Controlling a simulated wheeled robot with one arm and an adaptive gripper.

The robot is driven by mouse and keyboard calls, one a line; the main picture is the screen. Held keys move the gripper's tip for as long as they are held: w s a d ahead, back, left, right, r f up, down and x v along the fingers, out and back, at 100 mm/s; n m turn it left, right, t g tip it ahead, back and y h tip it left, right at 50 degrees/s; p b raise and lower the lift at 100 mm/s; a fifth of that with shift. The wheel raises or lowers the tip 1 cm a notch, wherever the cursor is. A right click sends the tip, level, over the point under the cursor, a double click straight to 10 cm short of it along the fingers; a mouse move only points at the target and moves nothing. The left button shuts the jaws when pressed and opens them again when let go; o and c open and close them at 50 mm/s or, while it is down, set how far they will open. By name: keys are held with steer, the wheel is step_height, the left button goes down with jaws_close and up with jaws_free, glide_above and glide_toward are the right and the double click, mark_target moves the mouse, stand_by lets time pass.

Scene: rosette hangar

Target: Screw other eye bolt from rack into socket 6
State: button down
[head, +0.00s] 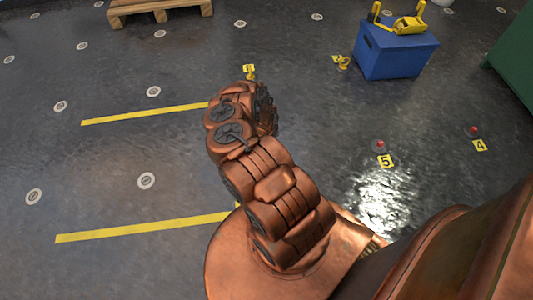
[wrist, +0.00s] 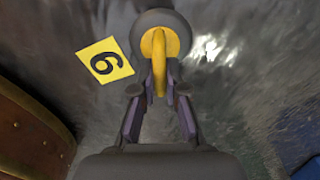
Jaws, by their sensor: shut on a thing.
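In the wrist view, my gripper (wrist: 161,80) is shut on a yellow eye bolt (wrist: 159,52), its ring seen edge-on between the fingertips. The eye bolt stands over the round grey socket (wrist: 176,26), beside the yellow floor label 6 (wrist: 105,61). How deep its thread sits is hidden. In the head view, my arm hides the gripper and the socket; the label (head: 249,68) shows just beyond the arm, with a bit of the yellow eye bolt (head: 251,77) below it. Another yellow eye bolt (head: 344,63) stands in the floor further right, beside its own label.
A blue box (head: 397,53) with yellow items on top stands at the back right. Sockets with red centres are at labels 5 (head: 385,161) and 4 (head: 480,145). A wooden pallet (head: 160,8) lies at the back left. Floor with yellow stripes (head: 145,113) is open on the left.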

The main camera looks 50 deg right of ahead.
stand_by(0.3)
steer(key=m, duration=1)
steer(key=c, duration=1.1)
jaws_free()
steer(key=shift+c, duration=0.2)
